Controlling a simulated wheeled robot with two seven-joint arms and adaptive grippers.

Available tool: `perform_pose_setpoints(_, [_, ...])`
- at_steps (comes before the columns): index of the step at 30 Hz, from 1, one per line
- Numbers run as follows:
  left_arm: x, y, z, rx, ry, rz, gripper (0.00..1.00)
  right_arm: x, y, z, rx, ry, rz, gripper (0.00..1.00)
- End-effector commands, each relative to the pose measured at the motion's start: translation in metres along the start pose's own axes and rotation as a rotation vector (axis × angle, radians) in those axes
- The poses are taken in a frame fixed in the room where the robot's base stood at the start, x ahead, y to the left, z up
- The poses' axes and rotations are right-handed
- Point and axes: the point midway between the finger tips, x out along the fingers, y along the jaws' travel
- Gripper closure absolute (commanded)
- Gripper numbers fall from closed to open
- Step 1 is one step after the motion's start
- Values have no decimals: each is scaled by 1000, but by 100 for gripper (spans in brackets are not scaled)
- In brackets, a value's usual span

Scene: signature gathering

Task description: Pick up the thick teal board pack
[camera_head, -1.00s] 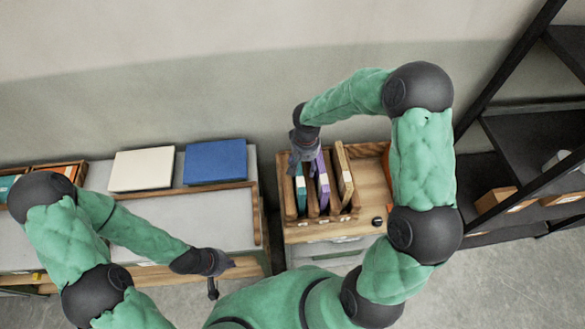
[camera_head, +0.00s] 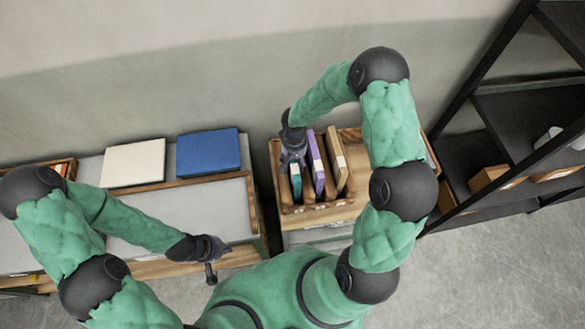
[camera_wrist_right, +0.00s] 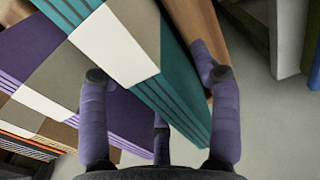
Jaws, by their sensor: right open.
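The teal board pack (camera_head: 296,182) stands upright in the left slot of a wooden rack (camera_head: 318,215). My right gripper (camera_head: 293,158) is directly above it, pointing down, and covers its upper end. In the right wrist view the teal pack (camera_wrist_right: 180,72), with a pale label, lies between the spread purple fingers of my right gripper (camera_wrist_right: 160,95). The gripper is open, and I cannot tell if a finger touches the pack. My left gripper (camera_head: 215,262) is empty, its fingers apart, near the front edge of the left table.
A cream pack (camera_head: 134,163) and a blue pack (camera_head: 208,157) lie on the left table. A black shelf (camera_head: 500,130) stands at the right.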

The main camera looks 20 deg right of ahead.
Motion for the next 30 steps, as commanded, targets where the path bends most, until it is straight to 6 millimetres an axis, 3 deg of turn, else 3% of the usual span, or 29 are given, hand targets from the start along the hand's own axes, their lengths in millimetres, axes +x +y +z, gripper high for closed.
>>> perform_pose_setpoints(6, [0, 0, 0, 0, 0, 0, 100, 20, 0, 0, 1, 0, 0, 37])
perform_pose_setpoints(13, [0, 0, 0, 0, 0, 0, 100, 21, 0, 0, 1, 1, 0, 37])
perform_pose_setpoints(14, [0, 0, 0, 0, 0, 0, 100, 21, 0, 0, 1, 1, 0, 42])
perform_pose_setpoints(20, [0, 0, 0, 0, 0, 0, 100, 21, 0, 0, 1, 1, 0, 99])
perform_pose_setpoints(30, [0, 0, 0, 0, 0, 0, 100, 19, 0, -1, 1, 3, 0, 100])
